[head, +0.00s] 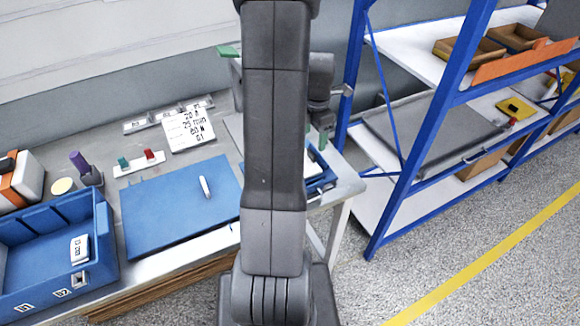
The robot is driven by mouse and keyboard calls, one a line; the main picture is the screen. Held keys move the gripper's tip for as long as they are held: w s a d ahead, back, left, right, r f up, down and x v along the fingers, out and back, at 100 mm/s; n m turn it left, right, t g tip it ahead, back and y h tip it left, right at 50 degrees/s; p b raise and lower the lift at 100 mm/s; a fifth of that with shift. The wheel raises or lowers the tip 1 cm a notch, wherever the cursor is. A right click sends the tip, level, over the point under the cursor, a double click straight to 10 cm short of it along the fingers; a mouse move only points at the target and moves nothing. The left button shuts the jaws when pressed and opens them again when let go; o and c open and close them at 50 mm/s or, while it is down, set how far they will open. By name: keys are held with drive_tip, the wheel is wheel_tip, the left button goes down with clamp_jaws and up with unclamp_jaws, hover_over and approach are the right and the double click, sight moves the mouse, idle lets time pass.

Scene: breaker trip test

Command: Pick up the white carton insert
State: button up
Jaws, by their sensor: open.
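A flat white piece (314,169), which looks like the white carton insert, shows to the right of my arm at the bench's right end. It lies in or on a blue tray (324,183); my arm hides its left part, so I cannot tell its full shape. My gripper (318,137) is mostly hidden behind my arm. Its visible part, with green on it, points down near the white piece. It is open, and I see nothing held in it. I cannot tell whether it touches the white piece.
A blue mat (170,215) with a small white stick (205,187) lies on the bench, left of my arm. A blue bin (45,238) stands at the left. A printed white card (190,134) lies at the back. A blue-framed shelf (407,185) stands close on the right.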

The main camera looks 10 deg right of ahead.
drive_tip(key=shift+a+f+p, duration=0.1)
drive_tip(key=shift+f+p, duration=0.55)
drive_tip(key=shift+f, duration=2.55)
drive_tip(key=c, duration=1.1)
